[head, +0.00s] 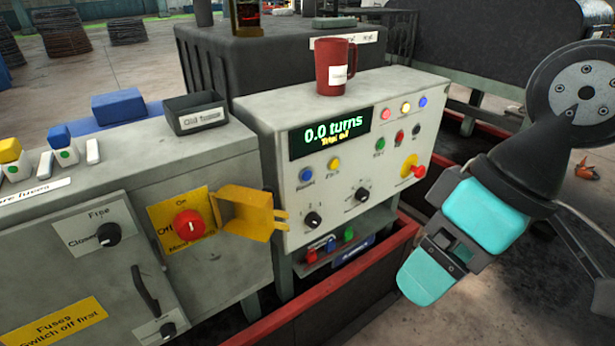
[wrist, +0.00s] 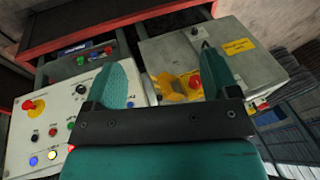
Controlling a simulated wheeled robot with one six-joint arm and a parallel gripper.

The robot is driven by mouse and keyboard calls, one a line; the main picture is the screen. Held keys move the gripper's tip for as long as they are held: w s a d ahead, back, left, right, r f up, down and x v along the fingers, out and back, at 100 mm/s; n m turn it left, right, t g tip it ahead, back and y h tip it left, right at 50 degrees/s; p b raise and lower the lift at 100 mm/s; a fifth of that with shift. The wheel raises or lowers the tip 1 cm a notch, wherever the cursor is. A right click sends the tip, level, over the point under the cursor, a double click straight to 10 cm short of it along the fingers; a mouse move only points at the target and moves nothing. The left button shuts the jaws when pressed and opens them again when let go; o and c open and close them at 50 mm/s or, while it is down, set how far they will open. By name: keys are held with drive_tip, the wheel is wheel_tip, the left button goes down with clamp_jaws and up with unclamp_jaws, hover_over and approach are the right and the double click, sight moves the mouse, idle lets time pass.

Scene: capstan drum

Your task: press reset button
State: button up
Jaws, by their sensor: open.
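The control panel (head: 262,112) is a pale box with a green "0.0 turns" display (head: 330,132). Below the display are a blue button (head: 305,175) and a yellow button (head: 333,163); their labels are too small to read, so I cannot tell which is reset. Green, red and black buttons (head: 399,136) sit to the right of the display, above a red mushroom button (head: 418,171). My gripper (head: 441,246) is open and empty, to the right of and apart from the panel. In the wrist view its fingers (wrist: 165,75) are spread, and the panel (wrist: 62,105) is at left.
A red mug (head: 331,70) stands on the panel's top. A yellow hinged flap (head: 244,213) sticks out beside the red rotary switch (head: 188,224) on the left cabinet. A red-rimmed frame (head: 320,292) runs below. A small dark tray (head: 196,112) sits on the cabinet.

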clamp_jaws()
idle(1.6)
